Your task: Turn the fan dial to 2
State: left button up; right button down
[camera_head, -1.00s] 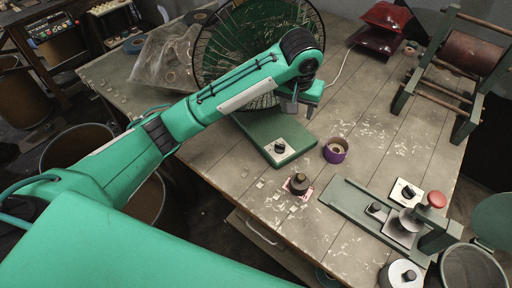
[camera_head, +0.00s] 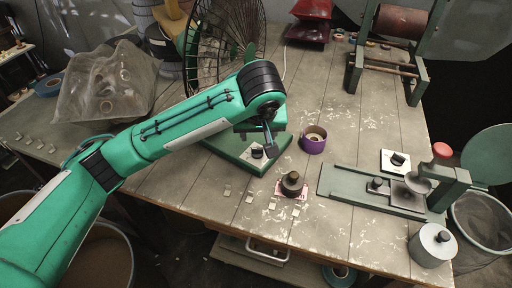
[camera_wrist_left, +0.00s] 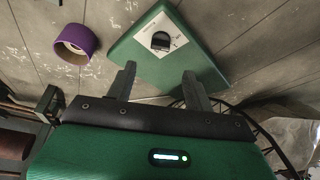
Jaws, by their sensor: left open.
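The fan's green base (camera_head: 222,146) stands on the table, with the round wire cage of the fan (camera_head: 205,50) behind my left arm. The black dial (camera_head: 257,151) sits on a white plate at the base's front end. In the left wrist view the dial (camera_wrist_left: 160,41) lies beyond the fingertips, a little above the gap between them. My left gripper (camera_head: 268,148) is close to the dial in the head view, and it shows open and empty in the left wrist view (camera_wrist_left: 160,72). The dial's number markings are too small to read. My right gripper is not in view.
A purple tape roll (camera_head: 313,140) stands right of the base. A dark knob-shaped piece (camera_head: 291,184) lies in front. A green press-like fixture (camera_head: 395,187) is at the right, with a winding frame (camera_head: 388,55) behind. A plastic bag (camera_head: 105,85) lies at left.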

aim_at(257, 148)
pick_arm(q)
jog(key=x, duration=0.8)
jog(key=shift+w+a+f, duration=0.1)
jog(key=shift+w+f, duration=0.1)
jog(key=shift+f, duration=0.15)
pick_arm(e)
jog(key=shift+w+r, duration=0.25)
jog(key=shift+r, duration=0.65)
pick_arm(q)
jog(key=c, duration=1)
